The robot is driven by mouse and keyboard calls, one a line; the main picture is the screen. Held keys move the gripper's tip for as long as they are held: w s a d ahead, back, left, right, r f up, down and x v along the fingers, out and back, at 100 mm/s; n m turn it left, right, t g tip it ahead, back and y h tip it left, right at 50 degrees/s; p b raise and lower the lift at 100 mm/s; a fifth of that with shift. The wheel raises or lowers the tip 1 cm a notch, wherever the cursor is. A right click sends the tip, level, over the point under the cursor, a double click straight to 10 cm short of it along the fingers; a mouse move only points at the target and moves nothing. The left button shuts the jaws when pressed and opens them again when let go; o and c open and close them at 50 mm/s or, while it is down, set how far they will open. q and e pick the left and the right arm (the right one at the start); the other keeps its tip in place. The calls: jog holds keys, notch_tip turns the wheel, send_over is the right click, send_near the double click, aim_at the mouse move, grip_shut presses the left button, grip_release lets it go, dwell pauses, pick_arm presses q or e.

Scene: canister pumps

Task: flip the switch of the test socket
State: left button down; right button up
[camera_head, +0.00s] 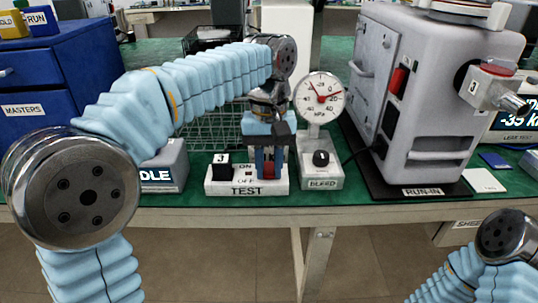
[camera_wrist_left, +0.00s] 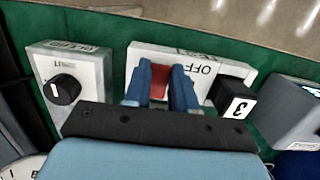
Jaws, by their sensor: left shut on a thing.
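The white test socket (camera_head: 246,190), marked TEST, stands near the front edge of the green bench. It carries ON and OFF marks and a black plug (camera_head: 222,172) numbered 3. Its red switch (camera_wrist_left: 159,78) shows between the blue fingers of my left gripper (camera_head: 268,166). In the left wrist view my left gripper (camera_wrist_left: 161,92) is shut on the switch, one finger on each side. The fingers hide part of the switch, so I cannot tell which way it is tilted. My right gripper is out of view; only part of that arm shows at lower right.
A bleed box (camera_head: 321,178) with a black knob and a pressure gauge (camera_head: 320,98) stands close to the right of the socket. A grey display box (camera_head: 167,172) is to the left. A large grey pump (camera_head: 425,90) stands on the black run-in mat (camera_head: 395,191).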

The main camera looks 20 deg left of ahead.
pick_arm(q)
jog(key=shift+w+a+g+b, duration=0.1)
jog(key=shift+w+g+b, duration=0.15)
jog(key=shift+g+b, duration=0.3)
jog(key=shift+r+g+h, duration=0.1)
jog(key=shift+g+h, duration=0.2)
jog(key=shift+g, duration=0.15)
jog(key=c, duration=0.9)
grip_release()
jog(key=shift+r, duration=0.1)
